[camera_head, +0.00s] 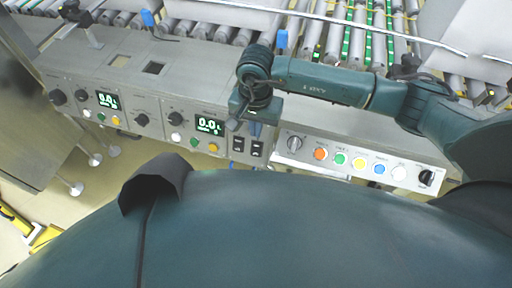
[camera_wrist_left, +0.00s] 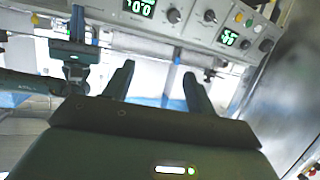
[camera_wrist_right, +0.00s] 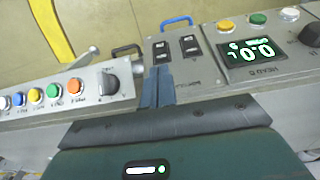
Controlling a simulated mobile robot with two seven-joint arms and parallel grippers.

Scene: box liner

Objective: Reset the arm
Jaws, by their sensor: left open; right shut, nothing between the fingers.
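My right arm reaches in from the right in the head view, over the front of the machine's control panel (camera_head: 140,105). My right gripper (camera_head: 252,128) hangs down by the panel's front edge, near the black switches (camera_head: 247,146). In the right wrist view its fingers (camera_wrist_right: 158,88) are together with nothing between them, in front of the panel edge. My left gripper cannot be made out in the head view. In the left wrist view its two fingers (camera_wrist_left: 158,85) are apart and empty, below the panel. My right gripper (camera_wrist_left: 75,50) also shows there at the left.
A box with coloured buttons (camera_head: 360,163) runs along the panel's front, right of my right gripper. Roller conveyors (camera_head: 345,45) lie behind. A metal cabinet (camera_head: 35,125) stands at the left.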

